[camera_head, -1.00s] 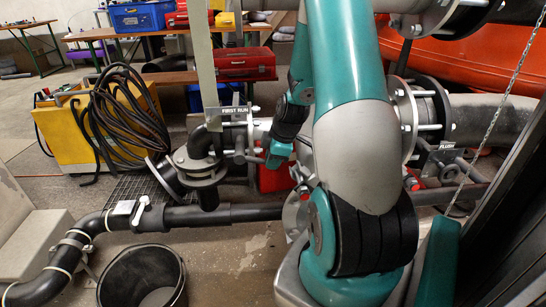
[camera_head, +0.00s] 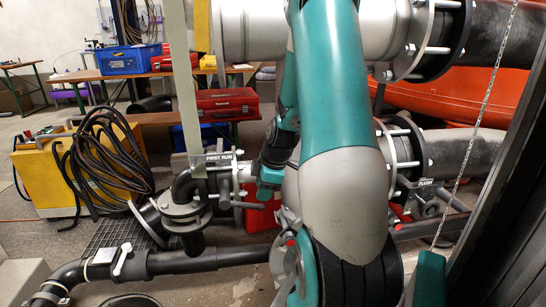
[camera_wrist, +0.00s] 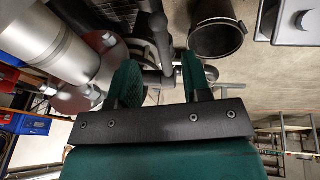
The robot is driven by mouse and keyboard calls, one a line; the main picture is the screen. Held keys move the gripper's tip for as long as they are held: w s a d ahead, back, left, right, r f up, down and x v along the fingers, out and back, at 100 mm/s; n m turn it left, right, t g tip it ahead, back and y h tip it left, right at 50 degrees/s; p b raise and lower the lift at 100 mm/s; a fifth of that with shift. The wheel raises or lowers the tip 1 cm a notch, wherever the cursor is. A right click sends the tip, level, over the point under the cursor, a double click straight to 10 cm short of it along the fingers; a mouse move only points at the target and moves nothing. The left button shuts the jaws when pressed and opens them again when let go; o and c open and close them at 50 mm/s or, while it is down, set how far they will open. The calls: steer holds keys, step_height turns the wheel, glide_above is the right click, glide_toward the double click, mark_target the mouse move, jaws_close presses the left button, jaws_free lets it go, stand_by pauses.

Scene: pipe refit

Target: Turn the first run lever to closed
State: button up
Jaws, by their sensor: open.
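The "FIRST RUN" label (camera_head: 218,157) sits on the pipe assembly left of my arm in the head view. A grey lever (camera_head: 225,190) hangs just below it, beside a black elbow pipe. My gripper (camera_head: 262,194) is at the lever's right, partly hidden by my own wrist. In the wrist view my gripper (camera_wrist: 161,78) is open, its two teal fingers apart. A dark grey bar (camera_wrist: 157,38), which looks like the lever, shows between and beyond the fingertips. I cannot tell whether it touches either finger. The lever's exact angle is unclear.
The "FLUSH" valve (camera_head: 423,186) is right of my arm. A black pipe with a white-handled valve (camera_head: 122,262) runs below. A black bucket (camera_wrist: 216,35) stands on the floor. A yellow box with coiled hoses (camera_head: 40,178) is at left. A chain (camera_head: 478,115) hangs at right.

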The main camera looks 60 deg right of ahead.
steer(key=p+v, duration=0.2)
steer(key=v, duration=0.9)
